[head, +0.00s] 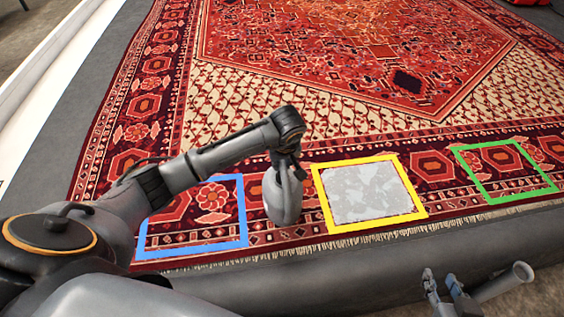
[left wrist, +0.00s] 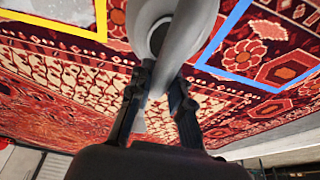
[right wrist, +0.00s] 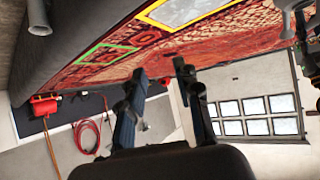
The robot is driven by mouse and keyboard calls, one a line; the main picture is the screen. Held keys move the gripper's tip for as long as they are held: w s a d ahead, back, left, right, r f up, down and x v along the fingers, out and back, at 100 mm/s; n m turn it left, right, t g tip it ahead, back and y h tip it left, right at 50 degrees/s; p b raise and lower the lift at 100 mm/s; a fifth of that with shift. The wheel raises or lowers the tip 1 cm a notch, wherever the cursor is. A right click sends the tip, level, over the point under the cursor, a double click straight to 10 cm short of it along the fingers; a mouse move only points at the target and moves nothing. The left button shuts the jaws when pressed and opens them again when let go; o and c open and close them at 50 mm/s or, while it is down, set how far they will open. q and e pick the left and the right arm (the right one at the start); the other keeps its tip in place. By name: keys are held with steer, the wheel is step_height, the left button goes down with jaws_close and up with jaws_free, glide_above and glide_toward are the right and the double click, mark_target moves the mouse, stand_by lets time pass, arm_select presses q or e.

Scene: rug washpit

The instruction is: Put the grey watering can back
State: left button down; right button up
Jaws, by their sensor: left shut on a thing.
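The grey watering can (head: 284,203) is upright between the blue frame (head: 243,215) and the yellow frame (head: 322,203) on the patterned rug. My left gripper (head: 286,163) is shut on its upper part. In the left wrist view the can (left wrist: 190,35) runs between the fingers (left wrist: 158,100), close to the camera. I cannot tell whether its base touches the rug. My right gripper (head: 442,285) is open and empty at the front right; its fingers stand apart in the right wrist view (right wrist: 163,85).
A pale grey patch (head: 368,191) fills the yellow frame. The blue frame and the green frame (head: 470,172) show bare rug. A grey flared tube (head: 518,273) is beside my right gripper. A red hose (right wrist: 88,138) hangs in the right wrist view.

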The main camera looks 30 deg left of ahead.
arm_select(q)
steer(key=c, duration=1.2)
jaws_free()
